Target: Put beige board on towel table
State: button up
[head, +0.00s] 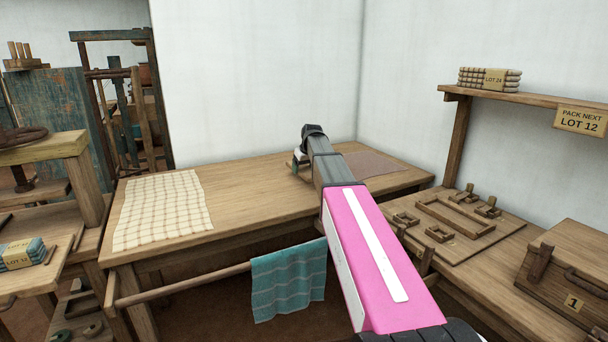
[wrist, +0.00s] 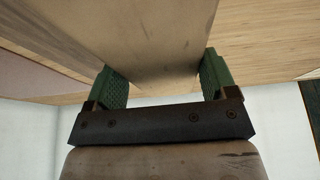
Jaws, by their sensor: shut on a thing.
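The beige board (wrist: 150,40) fills the middle of the wrist view, a flat, worn surface between the green finger pads. My gripper (wrist: 160,72) is shut on it. In the head view my gripper (head: 297,166) is over the far right part of the towel table (head: 245,205), mostly hidden by my arm. The board is largely hidden there too. The towel table has a plain wooden top, with a teal towel (head: 289,280) hanging on its front rail. I cannot tell whether the board touches the tabletop.
A cream checked cloth (head: 162,208) lies on the table's left part. A brownish mat (head: 372,164) lies at the far right. The middle is clear. At right, a bench holds a board with wooden frames (head: 455,222) and a box (head: 568,268). A shelf (head: 520,97) is above.

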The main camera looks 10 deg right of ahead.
jog(key=shift+f, duration=1.4)
jog(key=shift+f, duration=0.6)
jog(key=o, duration=0.9)
jog(key=shift+o, duration=0.2)
jog(key=shift+r, duration=0.55)
jog(key=v, duration=1.2)
jog(key=shift+r, duration=0.1)
